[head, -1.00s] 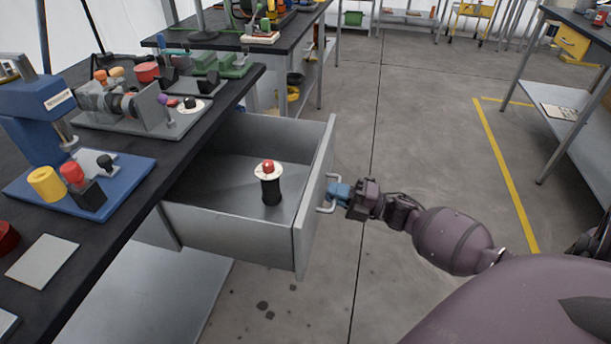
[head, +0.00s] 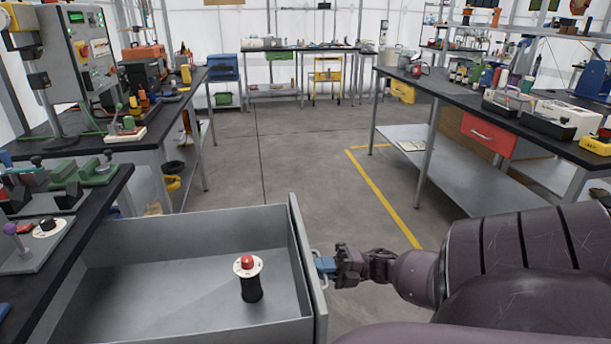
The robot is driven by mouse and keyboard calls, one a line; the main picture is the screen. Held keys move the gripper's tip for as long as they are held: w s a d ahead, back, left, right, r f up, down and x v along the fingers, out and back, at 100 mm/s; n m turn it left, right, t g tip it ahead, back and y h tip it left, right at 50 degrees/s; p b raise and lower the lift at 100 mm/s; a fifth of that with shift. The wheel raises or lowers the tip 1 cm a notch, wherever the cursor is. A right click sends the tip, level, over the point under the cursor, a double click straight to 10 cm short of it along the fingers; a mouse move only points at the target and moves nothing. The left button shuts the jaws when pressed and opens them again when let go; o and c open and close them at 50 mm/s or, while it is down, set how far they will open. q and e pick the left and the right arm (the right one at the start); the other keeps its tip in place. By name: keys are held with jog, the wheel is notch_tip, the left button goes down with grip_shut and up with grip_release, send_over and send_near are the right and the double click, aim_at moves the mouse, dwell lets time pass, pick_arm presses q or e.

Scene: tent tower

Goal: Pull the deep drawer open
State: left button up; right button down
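The deep grey drawer (head: 190,231) stands pulled well out from under the left bench in the head view. Its front panel (head: 309,260) faces right. My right gripper (head: 325,266), with blue fingertips, is at the handle on the outer side of this panel and looks shut on it. The fingers hide most of the handle. Inside the drawer a black cylinder with a white disc and a red knob (head: 247,262) stands upright. The near part of the drawer is cut off by the picture's lower edge. My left gripper is not in view.
The left bench (head: 95,205) carries tools and fixtures. Another bench (head: 150,130) stands behind it. A bench with a red drawer (head: 487,134) stands at the right. The floor (head: 310,170) between them is clear, with a yellow line (head: 385,200).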

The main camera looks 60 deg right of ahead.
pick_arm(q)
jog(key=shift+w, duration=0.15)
pick_arm(e)
jog(key=shift+s+d, duration=0.25)
jog(key=shift+s, duration=0.05)
jog(key=c, duration=1.2)
grip_release()
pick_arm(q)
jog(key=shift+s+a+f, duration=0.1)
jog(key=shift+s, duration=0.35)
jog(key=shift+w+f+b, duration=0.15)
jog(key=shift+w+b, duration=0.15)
pick_arm(e)
jog(key=v, duration=1)
jog(key=shift+s+d, duration=0.25)
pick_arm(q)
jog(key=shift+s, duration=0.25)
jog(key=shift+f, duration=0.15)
pick_arm(e)
jog(key=shift+f, duration=0.1)
